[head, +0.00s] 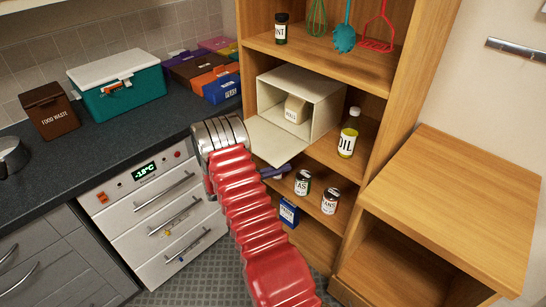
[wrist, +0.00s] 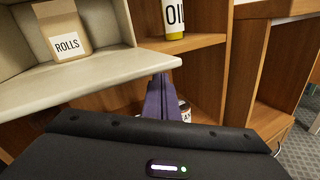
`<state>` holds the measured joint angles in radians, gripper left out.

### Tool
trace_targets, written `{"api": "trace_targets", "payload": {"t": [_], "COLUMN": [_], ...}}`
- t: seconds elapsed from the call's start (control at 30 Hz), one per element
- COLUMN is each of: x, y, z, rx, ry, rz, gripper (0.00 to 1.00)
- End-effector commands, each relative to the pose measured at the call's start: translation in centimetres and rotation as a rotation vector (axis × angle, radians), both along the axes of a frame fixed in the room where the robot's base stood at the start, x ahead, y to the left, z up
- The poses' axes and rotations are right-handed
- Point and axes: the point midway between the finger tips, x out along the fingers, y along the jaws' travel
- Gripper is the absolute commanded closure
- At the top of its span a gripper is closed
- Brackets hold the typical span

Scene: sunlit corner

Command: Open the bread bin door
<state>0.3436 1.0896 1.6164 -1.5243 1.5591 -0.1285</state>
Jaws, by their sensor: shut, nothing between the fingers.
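The bread bin (head: 330,105) is a cream box on the middle shelf of the wooden unit, with its front open. Its door (head: 277,142) is folded down and juts out past the shelf edge. In the wrist view the door (wrist: 95,80) looks close to level. A paper bag marked ROLLS (head: 295,109) stands inside; it also shows in the wrist view (wrist: 62,32). My gripper (head: 280,171) has purple fingers, shut and empty, just below and right of the door's edge. The fingers (wrist: 160,85) show at the door's right end; I cannot tell whether they touch it.
An oil bottle (head: 348,133) stands right of the bin on the same shelf. Two tins, one of them marked BEANS (head: 330,201), and a blue box (head: 289,212) are lower down. A wooden cabinet (head: 465,190) stands at right. The counter (head: 95,150) is at left.

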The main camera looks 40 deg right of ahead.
Motion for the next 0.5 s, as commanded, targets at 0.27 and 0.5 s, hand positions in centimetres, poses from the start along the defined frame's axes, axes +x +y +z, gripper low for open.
{"api": "trace_targets", "payload": {"t": [0.27,0.5], "x": [-3.9,-6.1], "y": [4.8,9.8], "z": [2.2,4.1], "rx": [0.198,0.34], "ry": [-0.196,-0.372], "rz": [-0.164,-0.278], "gripper": [1.0,1.0]}}
